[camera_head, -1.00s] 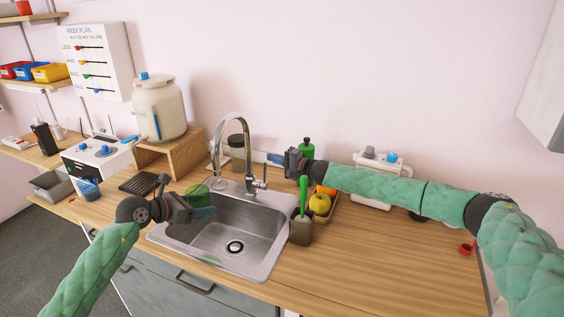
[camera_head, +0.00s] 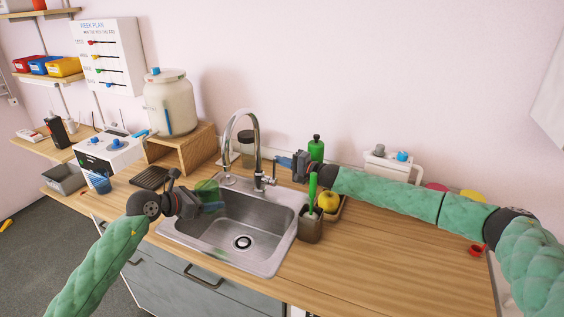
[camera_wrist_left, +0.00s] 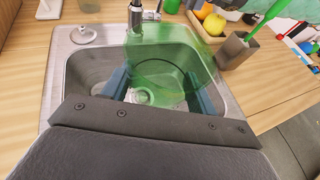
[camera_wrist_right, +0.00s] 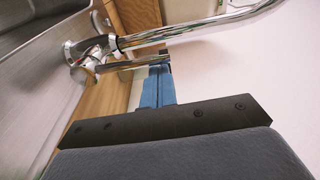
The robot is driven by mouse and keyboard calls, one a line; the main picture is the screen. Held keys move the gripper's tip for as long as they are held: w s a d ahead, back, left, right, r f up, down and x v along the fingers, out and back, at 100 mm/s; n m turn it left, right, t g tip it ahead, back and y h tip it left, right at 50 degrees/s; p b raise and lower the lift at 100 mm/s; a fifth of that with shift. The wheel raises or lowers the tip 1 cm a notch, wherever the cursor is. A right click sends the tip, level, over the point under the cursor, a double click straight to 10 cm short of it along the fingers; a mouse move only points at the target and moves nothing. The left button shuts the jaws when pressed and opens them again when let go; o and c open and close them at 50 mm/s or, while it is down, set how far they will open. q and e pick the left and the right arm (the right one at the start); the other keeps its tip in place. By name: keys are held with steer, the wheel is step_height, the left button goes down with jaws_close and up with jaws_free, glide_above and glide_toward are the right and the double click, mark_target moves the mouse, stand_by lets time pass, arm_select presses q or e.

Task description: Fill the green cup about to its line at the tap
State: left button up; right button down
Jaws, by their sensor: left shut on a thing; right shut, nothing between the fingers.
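The translucent green cup (camera_head: 207,190) is held in my left gripper (camera_head: 212,206) over the left part of the sink basin. In the left wrist view the cup (camera_wrist_left: 170,65) sits between the blue fingers, with the drain showing through it. My right gripper (camera_head: 284,162) is shut and empty, just right of the tap. In the right wrist view the tap (camera_wrist_right: 190,32) crosses above the closed fingers (camera_wrist_right: 158,88).
The sink (camera_head: 283,245) is set in the wooden counter (camera_head: 390,255). A brown holder (camera_head: 310,226) with a green brush stands at its right edge, near a yellow fruit (camera_head: 328,201). A green bottle (camera_head: 316,150) stands behind my right gripper. The counter's right part is mostly clear.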

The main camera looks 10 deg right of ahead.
steer(key=shift+s+a+n, duration=0.15)
steer(key=shift+s+n, duration=0.05)
steer(key=shift+n, duration=0.1)
steer(key=shift+s, duration=0.1)
steer(key=shift+s+a+f+n+y, duration=0.15)
steer(key=shift+s+a+n, duration=0.35)
steer(key=shift+n, duration=0.45)
steer(key=shift+s+a+n+y, duration=0.1)
steer(key=shift+s+a+n, duration=0.25)
steer(key=shift+s+n, duration=0.5)
steer(key=shift+s+a+f+n+y, duration=0.15)
steer(key=shift+s+a+n, duration=0.25)
steer(key=shift+n, duration=0.7)
steer(key=shift+r, duration=0.1)
arm_select(q)
steer(key=shift+d, duration=0.1)
steer(key=w+d, duration=0.4)
steer(key=d, duration=0.2)
arm_select(e)
step_height(320, 180, up, 10)
